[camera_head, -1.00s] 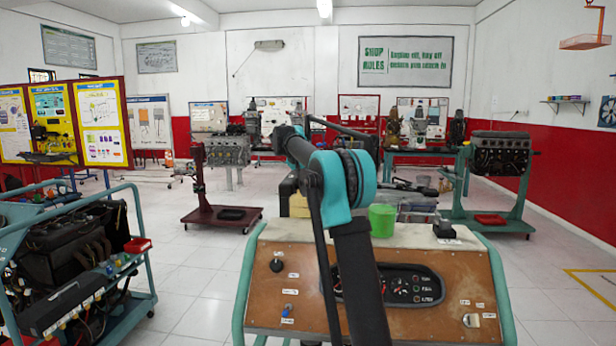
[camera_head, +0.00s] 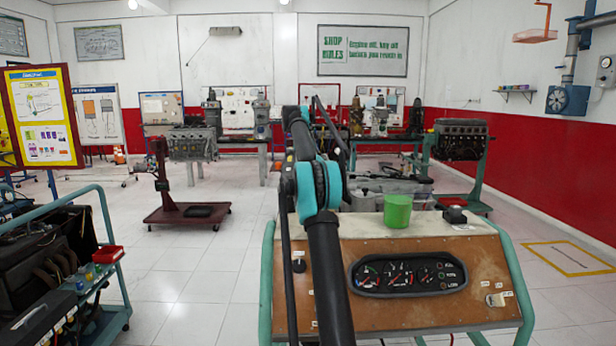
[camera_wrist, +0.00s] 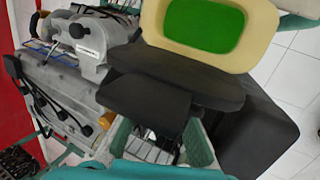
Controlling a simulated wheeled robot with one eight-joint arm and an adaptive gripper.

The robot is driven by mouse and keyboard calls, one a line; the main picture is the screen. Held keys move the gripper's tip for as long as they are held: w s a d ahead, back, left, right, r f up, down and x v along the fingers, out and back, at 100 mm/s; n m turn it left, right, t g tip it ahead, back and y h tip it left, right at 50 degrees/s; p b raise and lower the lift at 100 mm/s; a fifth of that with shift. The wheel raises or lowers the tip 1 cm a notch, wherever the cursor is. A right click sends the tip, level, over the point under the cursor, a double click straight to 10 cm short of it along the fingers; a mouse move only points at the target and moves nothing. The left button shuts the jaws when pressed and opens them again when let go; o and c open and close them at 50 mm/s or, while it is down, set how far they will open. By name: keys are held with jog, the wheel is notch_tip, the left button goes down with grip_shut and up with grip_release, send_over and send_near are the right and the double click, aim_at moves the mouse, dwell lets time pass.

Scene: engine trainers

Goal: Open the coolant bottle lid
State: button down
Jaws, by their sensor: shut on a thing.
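In the wrist view, the cream coolant bottle (camera_wrist: 264,22) is at the top, with an open mouth and bright green coolant (camera_wrist: 205,24) inside. Its black lid (camera_wrist: 150,62) is swung away from the mouth, still beside the rim. My gripper (camera_wrist: 159,124) has teal finger pads at the bottom of the wrist view, with a gap between them. It is shut on a black part of the lid. The exact contact is partly hidden. In the head view, my arm hides the gripper, and I cannot make out the bottle or lid.
A brown dashboard console (camera_head: 440,235) with gauges stands in front, with a green cup (camera_head: 397,211) on its top. An engine trainer (camera_head: 50,245) on a teal cart is at left. A maroon stand (camera_head: 187,213) is behind. White floor (camera_head: 190,275) is free left of the console.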

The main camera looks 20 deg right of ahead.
jog(key=shift+f, duration=0.1)
dwell(0.5)
jog(key=c, duration=1.5)
grip_release()
